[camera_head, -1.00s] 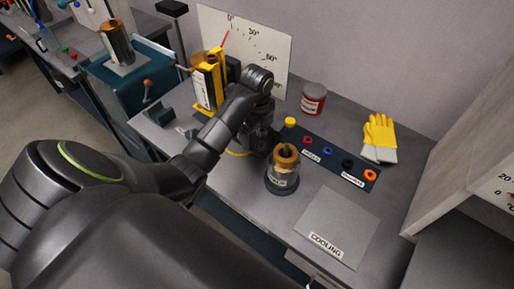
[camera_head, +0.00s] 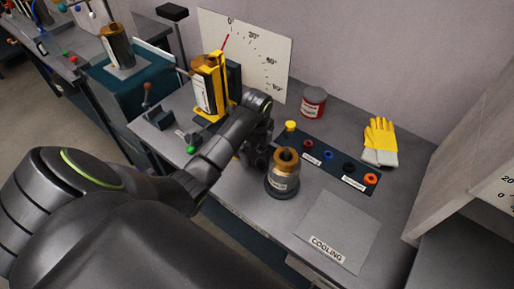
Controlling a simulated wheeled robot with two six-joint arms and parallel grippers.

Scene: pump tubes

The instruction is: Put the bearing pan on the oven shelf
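I cannot make out a bearing pan or an oven shelf for certain in the head view. My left arm comes in from the left and reaches over the grey bench. Its gripper (camera_head: 258,158) is dark and small, beside the left of a metal cylinder with a copper-coloured top (camera_head: 283,172). The arm hides the fingers, so I cannot tell whether they are open or touch the cylinder. My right gripper is not in view.
A dark strip with coloured rings (camera_head: 330,157) lies behind the cylinder. A plate labelled COOLING (camera_head: 338,228), yellow gloves (camera_head: 380,140) and a red can (camera_head: 313,102) are on the bench. A yellow-framed fixture (camera_head: 211,85) stands left. A pale cabinet wall (camera_head: 462,140) bounds the right.

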